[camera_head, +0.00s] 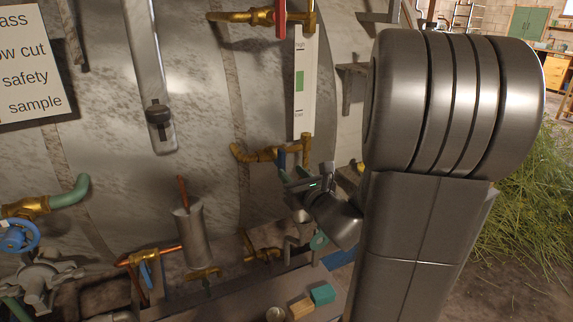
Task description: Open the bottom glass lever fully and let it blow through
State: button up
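The level glass (298,85) is an upright pale strip with a green band and small marks at its top and bottom. A brass bottom fitting (304,148) joins it to the still's wall. My gripper (300,182) is just below the fitting, close to the lever. Whether it touches the lever, and whether its fingers are apart or closed, cannot be told.
My arm fills the right of the view. A blue handwheel (18,237) is at far left. Teal (322,294) and tan (301,308) blocks lie below my gripper.

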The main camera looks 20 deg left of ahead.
aim_at(284, 164)
jog(key=x, duration=0.5)
jog(key=shift+w+a, duration=0.15)
grip_shut()
